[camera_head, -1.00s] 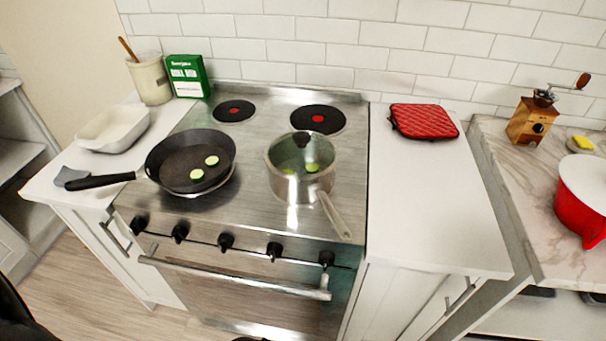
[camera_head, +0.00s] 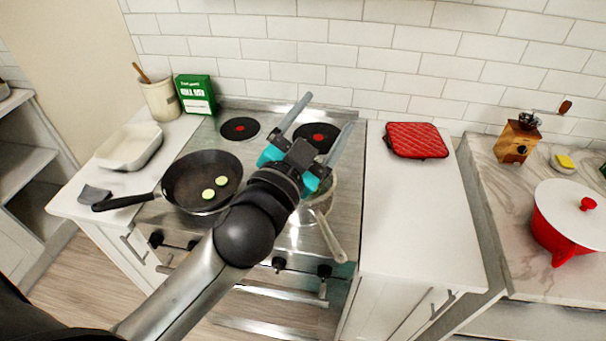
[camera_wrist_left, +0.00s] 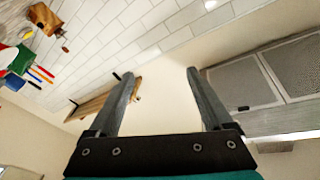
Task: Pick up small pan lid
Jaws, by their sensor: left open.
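The small saucepan (camera_head: 331,238) stands on the front right of the stove, its metal handle pointing toward the front right. My left arm covers most of the pan; its glass lid and dark knob are hidden behind my wrist, with no clear part of the lid showing. My left gripper (camera_head: 325,114) is open and empty, above and beyond the pan, with its grey fingers pointing to the back wall. In the left wrist view the two fingers (camera_wrist_left: 162,76) are wide apart with nothing between them. My right gripper is not in view.
A black frying pan (camera_head: 181,182) with two green slices sits front left on the stove. A red pot holder (camera_head: 416,140) lies on the right counter, otherwise clear. A green box (camera_head: 196,94), white dish (camera_head: 131,148), coffee grinder (camera_head: 516,142) and red pot (camera_head: 552,239) stand farther aside.

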